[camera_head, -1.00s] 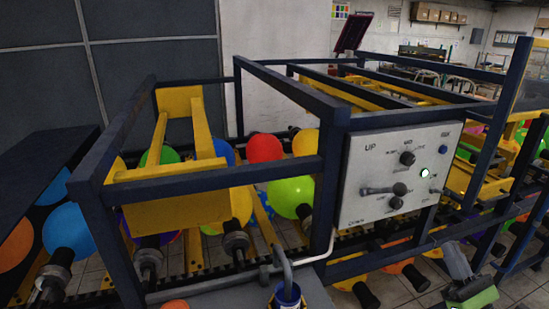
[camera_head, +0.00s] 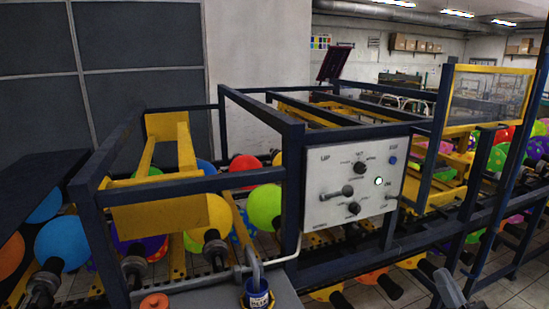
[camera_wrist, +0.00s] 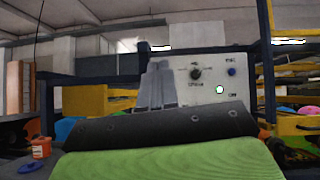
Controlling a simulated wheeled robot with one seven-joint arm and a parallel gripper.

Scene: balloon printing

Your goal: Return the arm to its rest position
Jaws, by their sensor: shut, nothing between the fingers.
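My gripper (camera_wrist: 158,88) stands up in the middle of the wrist view as two grey fingers, shut together with nothing between them. Its dark and green housing fills the bottom of that view. In the head view only a grey part of my gripper (camera_head: 447,288) shows at the bottom right edge, below and right of the control panel, apart from it. The white control panel (camera_head: 330,160) has dark knobs, a lever (camera_head: 335,193), a lit green lamp (camera_head: 379,181) and a blue button. The panel (camera_wrist: 212,72) also shows behind the fingers in the wrist view.
A dark blue frame (camera_head: 195,185) with yellow parts runs across the machine. Several coloured balloons (camera_head: 264,205) sit on holders inside and below it. A blue can (camera_head: 257,293) and an orange pot (camera_head: 153,303) stand at the front. The orange pot (camera_wrist: 41,147) shows left of my gripper.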

